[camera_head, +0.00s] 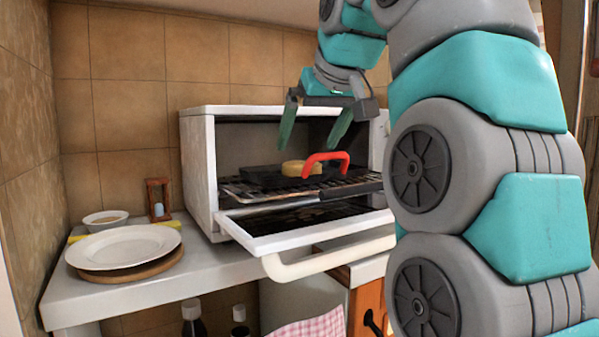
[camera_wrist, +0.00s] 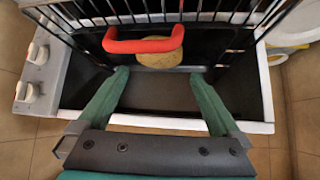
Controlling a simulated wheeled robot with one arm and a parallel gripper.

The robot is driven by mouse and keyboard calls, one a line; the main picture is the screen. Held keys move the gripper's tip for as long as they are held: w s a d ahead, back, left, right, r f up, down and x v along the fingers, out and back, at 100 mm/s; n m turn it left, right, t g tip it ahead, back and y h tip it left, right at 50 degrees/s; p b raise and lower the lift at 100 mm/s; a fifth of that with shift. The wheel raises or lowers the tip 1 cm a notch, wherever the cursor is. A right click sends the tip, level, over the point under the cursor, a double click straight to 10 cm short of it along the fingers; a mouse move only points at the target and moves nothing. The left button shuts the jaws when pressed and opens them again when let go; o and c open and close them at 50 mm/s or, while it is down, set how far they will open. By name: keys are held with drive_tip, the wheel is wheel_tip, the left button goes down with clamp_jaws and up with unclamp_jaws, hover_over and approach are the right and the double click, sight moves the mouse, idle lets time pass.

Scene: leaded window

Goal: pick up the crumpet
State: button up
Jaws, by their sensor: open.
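The crumpet (camera_head: 300,168) is a small tan round lying on a dark tray (camera_head: 256,175) on the rack of the open toaster oven. It also shows in the wrist view (camera_wrist: 160,60), partly covered by a red handle (camera_head: 326,164). The handle stands right beside it, and I cannot tell whether they touch. My gripper (camera_head: 309,145) is open and empty, its two green fingers pointing down just above the crumpet in the head view. In the wrist view the spread fingertips (camera_wrist: 160,75) lie to either side of the crumpet's near edge.
The white oven's top (camera_head: 240,109) and walls surround the rack (camera_head: 345,188). Its door (camera_head: 300,232) hangs open in front. A white plate (camera_head: 122,246) on a wooden board, a small bowl (camera_head: 105,219) and an hourglass (camera_head: 158,199) stand on the counter at left.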

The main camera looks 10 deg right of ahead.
sight(302, 163)
drive_tip(key=shift+x, duration=2.95)
drive_tip(key=shift+s+d, duration=0.1)
drive_tip(key=shift+s, duration=0.05)
drive_tip(key=c, duration=1.1)
drive_tip(key=shift+o, duration=0.2)
drive_tip(key=shift+r, duration=0.1)
